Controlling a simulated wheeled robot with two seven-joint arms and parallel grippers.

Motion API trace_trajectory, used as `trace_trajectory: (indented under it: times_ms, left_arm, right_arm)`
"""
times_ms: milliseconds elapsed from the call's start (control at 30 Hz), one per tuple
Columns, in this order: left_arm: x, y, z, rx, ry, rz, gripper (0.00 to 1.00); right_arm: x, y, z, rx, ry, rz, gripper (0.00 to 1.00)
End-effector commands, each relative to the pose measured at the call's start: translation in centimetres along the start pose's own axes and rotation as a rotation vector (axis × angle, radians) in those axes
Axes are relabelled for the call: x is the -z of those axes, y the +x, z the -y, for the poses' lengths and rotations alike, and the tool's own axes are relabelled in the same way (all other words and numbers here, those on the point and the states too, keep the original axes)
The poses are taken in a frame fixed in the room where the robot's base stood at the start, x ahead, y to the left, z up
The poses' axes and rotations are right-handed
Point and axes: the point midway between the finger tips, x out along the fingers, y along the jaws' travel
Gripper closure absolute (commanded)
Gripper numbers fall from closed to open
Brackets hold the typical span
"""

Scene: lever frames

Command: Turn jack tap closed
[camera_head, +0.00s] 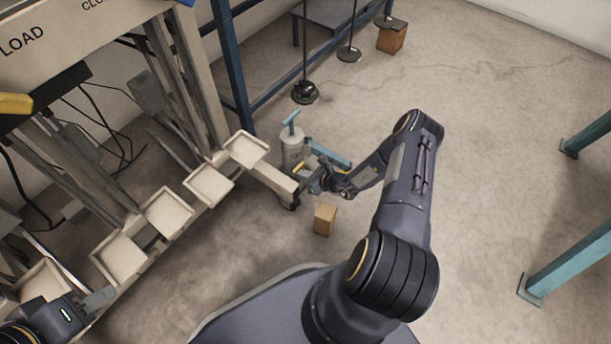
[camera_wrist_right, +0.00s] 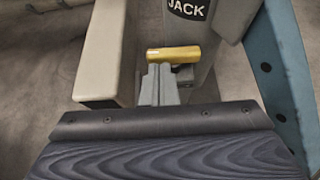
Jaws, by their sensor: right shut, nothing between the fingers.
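The jack (camera_head: 292,146) is a pale cylinder with a teal top handle, standing by the end of the beige frame. Its label JACK shows at the top of the right wrist view (camera_wrist_right: 193,30). The jack tap (camera_wrist_right: 173,54) is a short yellow bar, lying crosswise just beyond my right fingertips; its yellow also shows in the head view (camera_head: 298,168). My right gripper (camera_wrist_right: 159,70) is shut and empty, its tips at the tap's near side; I cannot tell whether they touch. My left gripper (camera_head: 100,298) is at the lower left, partly cut off, its jaws unclear.
A beige beam (camera_wrist_right: 101,55) lies left of my right fingers and a teal part (camera_wrist_right: 274,70) to the right. A row of beige trays (camera_head: 168,212) runs along the frame. A small cardboard-coloured block (camera_head: 325,220) stands on the floor. The floor to the right is mostly open.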

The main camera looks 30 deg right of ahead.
Motion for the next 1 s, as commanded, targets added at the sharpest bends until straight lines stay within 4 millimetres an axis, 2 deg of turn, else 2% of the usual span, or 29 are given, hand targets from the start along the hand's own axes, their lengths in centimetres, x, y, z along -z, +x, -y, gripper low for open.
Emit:
trace_trajectory:
  times_ms: [1000]
  left_arm:
    - [0.51, -1.00, -0.46, 0.000, 0.000, 0.000, 0.64]
  right_arm:
    - [-0.33, 0.33, -0.85, -0.001, 0.001, 0.001, 1.00]
